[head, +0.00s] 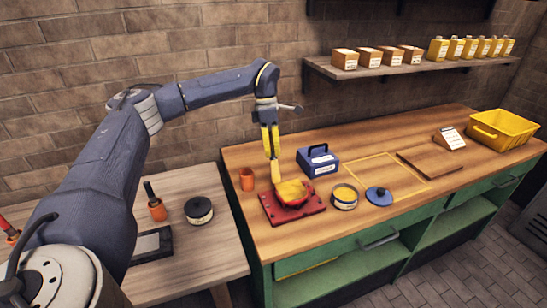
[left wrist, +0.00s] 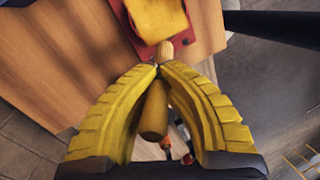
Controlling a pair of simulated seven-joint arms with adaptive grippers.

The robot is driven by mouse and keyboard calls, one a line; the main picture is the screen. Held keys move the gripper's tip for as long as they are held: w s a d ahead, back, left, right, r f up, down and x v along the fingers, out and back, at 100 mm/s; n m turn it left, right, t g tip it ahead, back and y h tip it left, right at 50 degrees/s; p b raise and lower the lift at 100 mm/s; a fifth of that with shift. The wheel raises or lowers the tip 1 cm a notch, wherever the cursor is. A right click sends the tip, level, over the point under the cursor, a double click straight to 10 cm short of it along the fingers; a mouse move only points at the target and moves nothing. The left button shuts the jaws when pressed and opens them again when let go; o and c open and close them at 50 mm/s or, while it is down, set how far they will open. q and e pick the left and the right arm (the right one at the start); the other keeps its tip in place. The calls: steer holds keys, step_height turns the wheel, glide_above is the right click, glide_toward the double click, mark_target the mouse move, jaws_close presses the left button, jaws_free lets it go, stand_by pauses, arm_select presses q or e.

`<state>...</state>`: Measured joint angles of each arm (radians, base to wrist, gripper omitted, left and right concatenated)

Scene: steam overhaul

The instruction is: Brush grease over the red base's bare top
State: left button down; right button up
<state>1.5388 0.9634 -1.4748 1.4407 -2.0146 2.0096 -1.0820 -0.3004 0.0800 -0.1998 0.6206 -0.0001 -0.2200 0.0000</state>
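The red base (head: 274,211) lies near the front left of the wooden bench. A yellow layer or piece (head: 292,191) sits over its middle; its exact edges are hard to make out. Both also show at the top of the left wrist view, as the red base (left wrist: 122,12) and the yellow top (left wrist: 158,18). My left gripper (head: 270,150) is shut on a pale brush (head: 275,171), which points down at the base's back left. In the left wrist view, the brush handle (left wrist: 154,112) runs between the yellow fingers. An open tin of yellow grease (head: 344,194) stands right of the base. My right gripper is out of view.
A blue lid (head: 379,196) lies right of the tin. An orange cup (head: 247,179) and a blue box (head: 318,161) stand behind the base. A yellow crate (head: 505,130) and brown board (head: 430,163) are farther right. The side table (head: 205,262) holds several small items.

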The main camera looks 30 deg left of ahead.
arm_select(q)
steer(key=shift+s+d+v, duration=0.1)
steer(key=shift+d+v, duration=0.05)
steer(key=shift+v, duration=0.6)
steer(key=shift+s+d+v, duration=0.1)
steer(key=shift+d+v, duration=0.05)
steer(key=shift+v, duration=0.6)
steer(key=shift+s+d+v, duration=0.1)
steer(key=shift+d+v, duration=0.05)
steer(key=shift+v, duration=0.65)
steer(key=shift+r, duration=0.1)
